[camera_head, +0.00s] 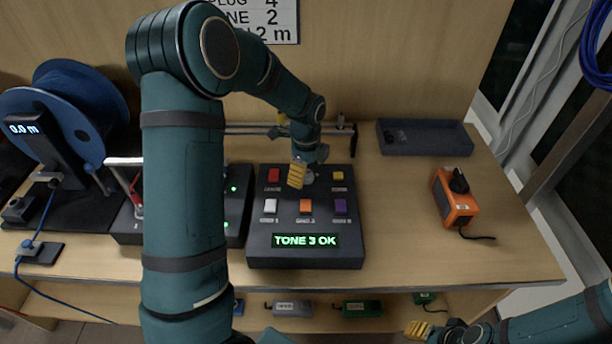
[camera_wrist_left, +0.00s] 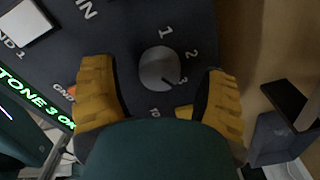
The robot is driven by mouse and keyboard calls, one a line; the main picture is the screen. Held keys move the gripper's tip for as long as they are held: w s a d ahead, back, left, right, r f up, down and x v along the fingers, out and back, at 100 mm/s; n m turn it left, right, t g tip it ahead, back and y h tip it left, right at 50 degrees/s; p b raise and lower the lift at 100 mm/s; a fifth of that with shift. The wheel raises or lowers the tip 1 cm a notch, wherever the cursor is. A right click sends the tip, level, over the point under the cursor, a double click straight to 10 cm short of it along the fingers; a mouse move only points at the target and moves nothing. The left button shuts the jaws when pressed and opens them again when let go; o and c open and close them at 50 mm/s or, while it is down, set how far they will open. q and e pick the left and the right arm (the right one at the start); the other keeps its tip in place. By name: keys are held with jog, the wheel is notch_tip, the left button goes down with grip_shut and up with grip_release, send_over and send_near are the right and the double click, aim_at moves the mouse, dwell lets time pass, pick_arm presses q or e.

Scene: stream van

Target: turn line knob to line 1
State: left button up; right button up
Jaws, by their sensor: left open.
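The line knob (camera_wrist_left: 158,66) is a round grey dial on the dark control box (camera_head: 262,245), with the numbers 1, 2 and 3 printed around its right side in the left wrist view. A dark mark on the knob's rim lies close to the 3. My left gripper (camera_head: 301,174) is over the back middle of the box. In the left wrist view its yellow fingers (camera_wrist_left: 158,78) are open, one on each side of the knob with gaps between. In the head view the gripper partly hides the knob. My right gripper (camera_head: 420,330) is low at the front right, away from the box.
The box display (camera_head: 305,241) reads "TONE 3 OK". Red (camera_head: 274,175), yellow (camera_head: 338,176), white (camera_head: 270,206), orange (camera_head: 306,206) and purple (camera_head: 340,207) buttons surround the knob. An orange device (camera_head: 455,203) and a grey tray (camera_head: 424,139) stand to the right.

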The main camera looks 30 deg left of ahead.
pick_arm(q)
jog(key=shift+f, duration=0.45)
jog(key=c, duration=1.2)
